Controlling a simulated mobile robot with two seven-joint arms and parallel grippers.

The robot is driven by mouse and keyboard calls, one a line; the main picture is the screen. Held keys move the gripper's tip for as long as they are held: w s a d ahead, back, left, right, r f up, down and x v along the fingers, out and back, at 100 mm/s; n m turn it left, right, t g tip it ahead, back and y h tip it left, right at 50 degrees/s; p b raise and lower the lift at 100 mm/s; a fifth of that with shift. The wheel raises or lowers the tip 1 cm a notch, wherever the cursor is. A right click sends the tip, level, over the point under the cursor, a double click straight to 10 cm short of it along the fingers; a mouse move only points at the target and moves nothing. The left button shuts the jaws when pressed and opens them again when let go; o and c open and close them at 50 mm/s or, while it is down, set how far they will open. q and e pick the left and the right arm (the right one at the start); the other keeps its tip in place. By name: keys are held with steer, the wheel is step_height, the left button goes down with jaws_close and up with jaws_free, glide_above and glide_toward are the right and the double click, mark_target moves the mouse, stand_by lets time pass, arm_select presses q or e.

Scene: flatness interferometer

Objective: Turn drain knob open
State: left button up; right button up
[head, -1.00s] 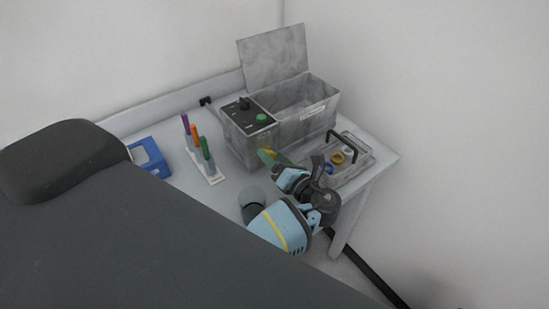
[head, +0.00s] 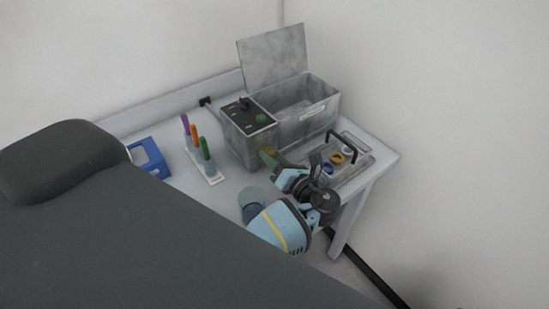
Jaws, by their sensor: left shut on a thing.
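The drain knob (head: 272,152) is a small yellow part low on the front of the grey tank unit (head: 299,128). My left gripper (head: 268,157) is at this knob and shut on it. The gripper and wrist partly hide the knob, so its exact angle is hard to tell. My right gripper is not in view.
The tank's lid stands open at the back. A control panel (head: 247,117) tops its left end. A rack (head: 204,165) of coloured-handled tools and a blue box (head: 149,158) are left. A clear tray (head: 366,160) with rings and a black handle is close right of my wrist.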

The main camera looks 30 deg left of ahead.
arm_select(q)
steer(key=n, duration=0.3)
steer(key=shift+n, duration=0.3)
steer(key=shift+s+n, duration=0.1)
steer(key=shift+n, duration=1.7)
steer(key=o, duration=1)
steer(key=v, duration=0.6)
steer(key=shift+s+d+b, duration=0.15)
steer(key=shift+d+b, duration=0.15)
steer(key=shift+d, duration=0.05)
steer(key=shift+s+d, duration=0.2)
steer(key=shift+d, duration=0.3)
